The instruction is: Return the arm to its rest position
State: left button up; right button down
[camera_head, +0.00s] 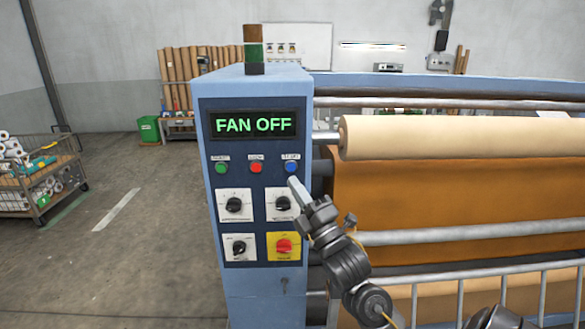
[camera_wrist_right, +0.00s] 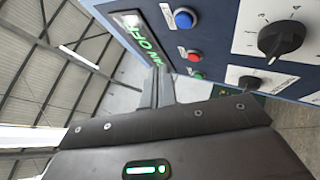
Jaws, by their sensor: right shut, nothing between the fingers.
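My right gripper (camera_head: 294,184) is shut and empty. In the head view its tips show just below the blue button (camera_head: 291,167) on the press's control panel (camera_head: 255,215). In the right wrist view the shut fingers (camera_wrist_right: 158,85) point up past the panel, with the blue button (camera_wrist_right: 184,19) to their right; I cannot tell whether they touch anything. The display (camera_head: 253,124) reads FAN OFF in green. My right arm (camera_head: 345,262) reaches in from the lower right, in front of the panel's right edge. My left gripper is out of view.
The panel also bears a green button (camera_head: 221,168), a red button (camera_head: 256,167), black knobs and a red knob on a yellow plate (camera_head: 284,246). Rollers (camera_head: 460,137) and a railing (camera_head: 500,290) lie right. A cart (camera_head: 38,180) stands left; the floor between is clear.

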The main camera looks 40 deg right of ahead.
dwell(0.4)
jog(key=s+a+f+m+g, duration=0.25)
jog(key=f+m+g, duration=0.2)
jog(key=f, duration=0.75)
jog(key=s+a+f+m+g, duration=0.1)
jog(key=a+f+m+g, duration=0.4)
jog(key=f, duration=0.7)
jog(key=s+a+f+m+g+y, duration=0.1)
jog(key=s+a+f+m+g, duration=0.25)
jog(key=s+f+g, duration=0.45)
jog(key=s+a+f+m+g, duration=0.3)
jog(key=s+f+m+g, duration=0.1)
jog(key=s+f, duration=0.95)
jog(key=f, duration=1)
jog(key=s+f, duration=0.2)
jog(key=f, duration=1)
jog(key=s+d+f+g, duration=0.2)
jog(key=s+d+f, duration=0.1)
jog(key=s+f, duration=1.1)
jog(key=shift+s+f+n, duration=0.25)
jog(key=shift+s+n, duration=0.05)
jog(key=shift+s, duration=0.4)
